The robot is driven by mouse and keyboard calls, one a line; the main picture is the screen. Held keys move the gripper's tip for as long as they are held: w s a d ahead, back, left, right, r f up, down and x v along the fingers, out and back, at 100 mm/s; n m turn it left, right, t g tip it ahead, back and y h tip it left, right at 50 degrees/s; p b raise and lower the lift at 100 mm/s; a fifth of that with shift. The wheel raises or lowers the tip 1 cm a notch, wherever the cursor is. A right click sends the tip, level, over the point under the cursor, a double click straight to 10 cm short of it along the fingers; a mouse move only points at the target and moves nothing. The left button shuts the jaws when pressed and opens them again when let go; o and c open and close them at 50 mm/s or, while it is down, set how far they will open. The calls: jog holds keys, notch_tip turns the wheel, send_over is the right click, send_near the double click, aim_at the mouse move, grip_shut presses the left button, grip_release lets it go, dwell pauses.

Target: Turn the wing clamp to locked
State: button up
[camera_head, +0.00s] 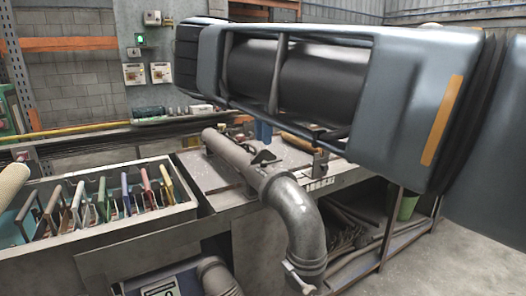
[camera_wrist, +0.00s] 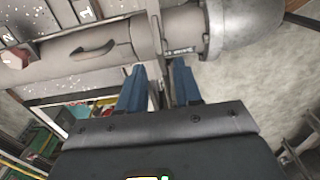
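A grey tube (camera_head: 228,150) lies along the bench and ends in a metal elbow (camera_head: 295,208) that bends down; the elbow also shows in the wrist view (camera_wrist: 240,28). A small dark winged piece (camera_head: 264,157) sits on top of the tube near the elbow and looks like the wing clamp; I cannot read its locked or unlocked state. In the wrist view a dark curved handle (camera_wrist: 92,49) lies on the grey surface. My gripper (camera_wrist: 158,68) has its blue fingers apart beside the tube. Grey parts show between them, but I see no grip on anything.
A pale T-shaped handle (camera_head: 299,282) is at the elbow's lower end. A rack (camera_head: 105,238) of coloured frames stands at the left. My arm covers the upper right of the head view. A shelf (camera_head: 375,250) is under the bench, with bare floor to the right.

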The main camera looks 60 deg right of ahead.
aim_at(267, 157)
jog(key=shift+f+p, duration=0.45)
jog(key=shift+f, duration=2.4)
jog(key=shift+s, duration=0.1)
jog(key=shift+c, duration=0.2)
grip_shut()
